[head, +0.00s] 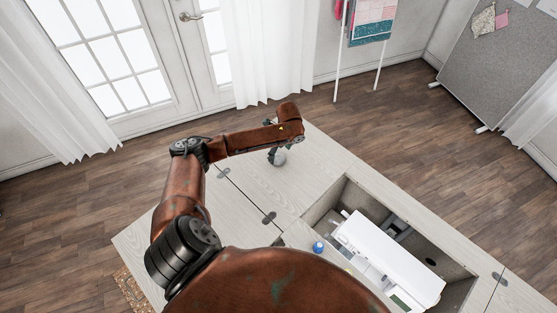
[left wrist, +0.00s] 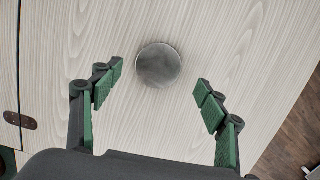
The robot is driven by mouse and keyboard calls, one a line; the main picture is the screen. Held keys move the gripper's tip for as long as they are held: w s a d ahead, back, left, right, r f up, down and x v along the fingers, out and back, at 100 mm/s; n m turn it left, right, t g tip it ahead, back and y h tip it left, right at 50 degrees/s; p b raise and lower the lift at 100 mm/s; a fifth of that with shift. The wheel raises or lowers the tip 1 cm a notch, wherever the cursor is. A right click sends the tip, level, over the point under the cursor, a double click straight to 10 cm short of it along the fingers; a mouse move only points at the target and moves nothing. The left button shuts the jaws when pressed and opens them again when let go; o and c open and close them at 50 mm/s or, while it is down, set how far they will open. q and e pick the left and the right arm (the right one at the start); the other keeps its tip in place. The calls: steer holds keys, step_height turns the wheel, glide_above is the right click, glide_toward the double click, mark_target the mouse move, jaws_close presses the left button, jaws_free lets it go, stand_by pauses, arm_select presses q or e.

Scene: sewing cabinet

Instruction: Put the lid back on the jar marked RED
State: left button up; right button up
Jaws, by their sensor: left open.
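A round grey disc-like thing (left wrist: 158,65) lies on or stands on the pale wood top in the left wrist view, seen from straight above. I cannot tell whether it is a lid or the top of a jar. It shows in the head view as a small grey round shape (head: 279,158) below my left wrist. My left gripper (left wrist: 160,77) is open and empty, with a green-padded finger on each side just short of the disc, not touching it. In the head view my arm mostly hides this gripper. No RED marking is readable. My right gripper is not in view.
The pale cabinet top (head: 300,150) has an open well with a white sewing machine (head: 385,255) in it. A small blue round thing (head: 318,247) sits by the well's left edge. Hinges (head: 268,217) mark the panel seams. The top around the disc is clear.

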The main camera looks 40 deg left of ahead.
mark_target(278, 159)
arm_select(q)
steer(key=f, duration=0.4)
steer(key=shift+a, duration=0.25)
steer(key=shift+s+r, duration=0.1)
steer(key=shift+c, duration=0.7)
steer(key=c, duration=0.7)
